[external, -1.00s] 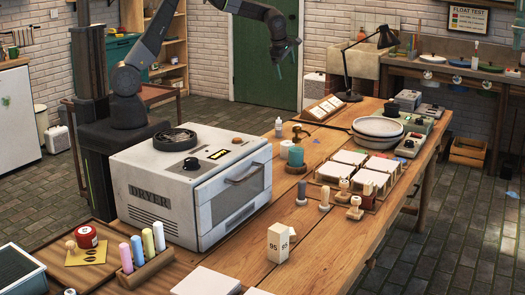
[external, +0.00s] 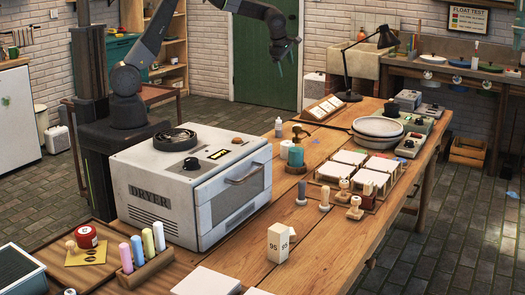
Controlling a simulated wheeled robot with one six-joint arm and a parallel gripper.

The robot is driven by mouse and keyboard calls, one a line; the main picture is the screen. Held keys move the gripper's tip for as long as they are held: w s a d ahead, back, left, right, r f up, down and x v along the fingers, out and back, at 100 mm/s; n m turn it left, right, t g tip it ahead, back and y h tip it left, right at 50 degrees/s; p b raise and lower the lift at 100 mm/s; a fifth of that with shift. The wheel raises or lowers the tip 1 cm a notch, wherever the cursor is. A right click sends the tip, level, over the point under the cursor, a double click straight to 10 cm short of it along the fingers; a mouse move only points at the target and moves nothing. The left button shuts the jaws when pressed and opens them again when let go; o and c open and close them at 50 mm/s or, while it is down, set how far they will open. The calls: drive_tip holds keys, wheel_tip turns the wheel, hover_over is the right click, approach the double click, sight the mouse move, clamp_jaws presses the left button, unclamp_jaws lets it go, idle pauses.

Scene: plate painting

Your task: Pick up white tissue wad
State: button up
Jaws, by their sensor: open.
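My gripper (external: 287,60) hangs open and empty in the air, in front of the green door and beyond the far side of the workbench. It points downward and touches nothing. I cannot pick out a white tissue wad for certain. A small pale piece (external: 291,231) shows at the top right of the white box marked 95 (external: 278,245) on the front part of the bench, but it is too small to identify. My gripper is far behind and above it.
The white dryer (external: 150,185) stands on the bench's left part. A teal jar (external: 296,158), a small white bottle (external: 278,127), wooden stamps (external: 324,200), white tiles (external: 349,158) and stacked plates (external: 377,127) occupy the middle and back. Bare wood lies right of the box.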

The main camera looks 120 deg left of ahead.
drive_tip(key=shift+c, duration=1)
drive_tip(key=shift+a+f, duration=0.1)
drive_tip(key=a+f+h+b, duration=0.5)
drive_tip(key=a+f+b, duration=0.4)
drive_tip(key=a+f, duration=0.6)
drive_tip(key=f, duration=0.3)
drive_tip(key=d+f, duration=0.1)
drive_tip(key=f, duration=0.2)
drive_tip(key=s+f, duration=0.1)
drive_tip(key=f, duration=0.2)
drive_tip(key=shift+d+p, duration=0.25)
drive_tip(key=shift+p, duration=0.05)
drive_tip(key=shift+w+d+f+p, duration=0.1)
drive_tip(key=shift+f+p, duration=0.15)
drive_tip(key=shift+f, duration=0.65)
drive_tip(key=shift+w+f+p, duration=0.15)
drive_tip(key=shift+f+p, duration=0.1)
drive_tip(key=shift+f, duration=0.65)
drive_tip(key=shift+w+d+f+p, duration=0.1)
drive_tip(key=shift+f+p, duration=0.15)
drive_tip(key=shift+f, duration=0.65)
drive_tip(key=c, duration=1.1)
